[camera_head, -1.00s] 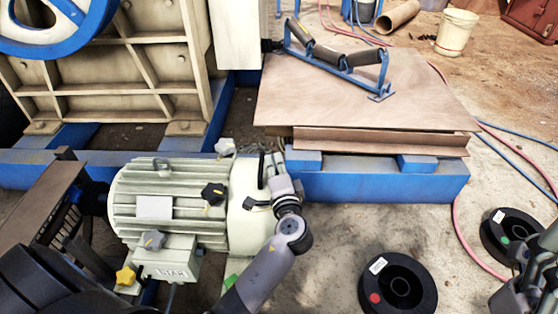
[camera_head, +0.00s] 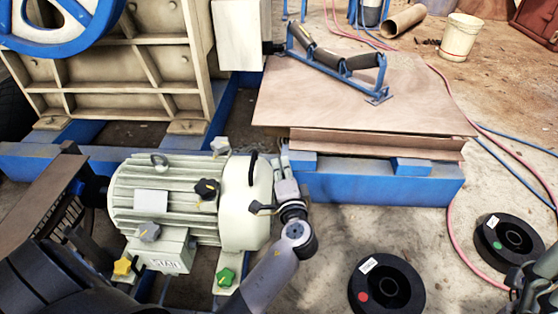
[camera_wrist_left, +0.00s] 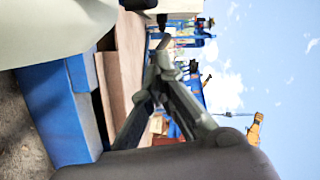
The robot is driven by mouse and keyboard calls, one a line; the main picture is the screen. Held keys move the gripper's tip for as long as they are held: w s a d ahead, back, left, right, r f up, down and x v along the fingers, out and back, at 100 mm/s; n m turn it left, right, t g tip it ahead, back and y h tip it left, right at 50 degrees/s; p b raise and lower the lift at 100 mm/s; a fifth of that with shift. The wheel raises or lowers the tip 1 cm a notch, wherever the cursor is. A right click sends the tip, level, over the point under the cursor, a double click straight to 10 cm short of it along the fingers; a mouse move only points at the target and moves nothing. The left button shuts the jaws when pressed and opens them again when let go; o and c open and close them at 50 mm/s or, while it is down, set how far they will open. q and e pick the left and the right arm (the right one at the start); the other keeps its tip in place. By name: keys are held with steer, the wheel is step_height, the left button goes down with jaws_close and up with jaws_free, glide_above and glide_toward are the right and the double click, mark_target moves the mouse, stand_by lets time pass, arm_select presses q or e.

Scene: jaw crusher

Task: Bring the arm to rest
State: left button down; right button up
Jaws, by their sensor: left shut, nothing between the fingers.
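My left arm comes up from the bottom of the head view, in front of the right end of a cream electric motor (camera_head: 185,195). My left gripper (camera_head: 284,152) is beside that end, at the near corner of the blue beam, and looks empty. In the left wrist view the left gripper's fingers (camera_wrist_left: 160,58) meet at their tips, shut with nothing between them. Whether the gripper touches the motor or beam cannot be told. A grey part at the right edge of the head view appears to be my right gripper (camera_head: 532,284), cut off by the frame.
A blue beam (camera_head: 385,188) carries a brown board (camera_head: 400,112) with a blue roller frame (camera_head: 338,62). Several coloured knobs stand around the motor. Two black spools (camera_head: 386,284) (camera_head: 507,240) and hoses lie on the floor at right. Bare floor lies between arm and spools.

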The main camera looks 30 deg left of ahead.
arm_select(q)
steer(key=p+v, duration=0.1)
steer(key=v, duration=0.6)
steer(key=shift+d, duration=0.15)
